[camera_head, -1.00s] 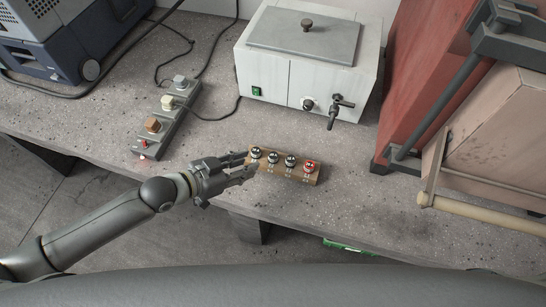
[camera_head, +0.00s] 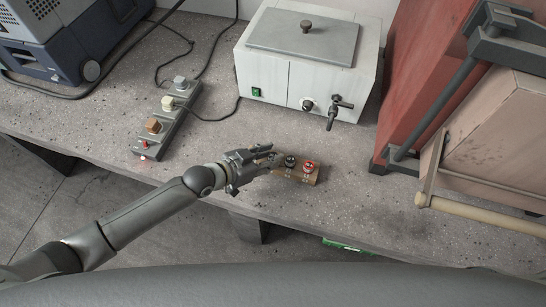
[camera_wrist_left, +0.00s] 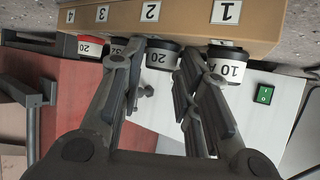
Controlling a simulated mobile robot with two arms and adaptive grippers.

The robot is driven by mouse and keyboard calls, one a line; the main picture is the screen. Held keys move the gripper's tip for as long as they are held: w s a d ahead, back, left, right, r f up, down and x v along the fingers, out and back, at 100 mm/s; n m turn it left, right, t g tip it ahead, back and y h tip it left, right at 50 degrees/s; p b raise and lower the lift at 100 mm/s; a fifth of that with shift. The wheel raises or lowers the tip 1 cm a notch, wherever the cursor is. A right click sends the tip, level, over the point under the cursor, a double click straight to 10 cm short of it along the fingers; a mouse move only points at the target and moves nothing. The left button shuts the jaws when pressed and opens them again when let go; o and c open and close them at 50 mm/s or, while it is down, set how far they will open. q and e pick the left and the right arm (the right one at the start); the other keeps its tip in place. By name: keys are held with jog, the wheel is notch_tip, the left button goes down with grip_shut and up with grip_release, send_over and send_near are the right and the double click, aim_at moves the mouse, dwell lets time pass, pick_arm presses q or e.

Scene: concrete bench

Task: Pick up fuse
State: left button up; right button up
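Several fuses stand in a row on a wooden block (camera_head: 311,180) near the bench's front edge. One fuse (camera_head: 309,167) has a red ring and another (camera_head: 290,160) a black one; the rest are largely hidden by my left gripper (camera_head: 275,157). In the left wrist view the block (camera_wrist_left: 185,18) carries number labels. My left gripper (camera_wrist_left: 164,75) has its fingers apart, one on each side of the fuse at label 2 (camera_wrist_left: 161,57). I cannot tell whether they touch it. The "10 A" fuse (camera_wrist_left: 231,62) is just outside the right-hand finger. My right gripper is not in view.
A white box with a tap (camera_head: 310,65) stands behind the block. A strip of switches (camera_head: 165,120) lies to the left. A red structure (camera_head: 430,65) and a brown box (camera_head: 495,140) stand to the right. Bare bench lies right of the block.

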pick_arm(q)
jog(key=shift+f, duration=0.1)
jog(key=shift+s, duration=0.1)
jog(key=c, duration=0.5)
jog(key=shift+c, duration=0.3)
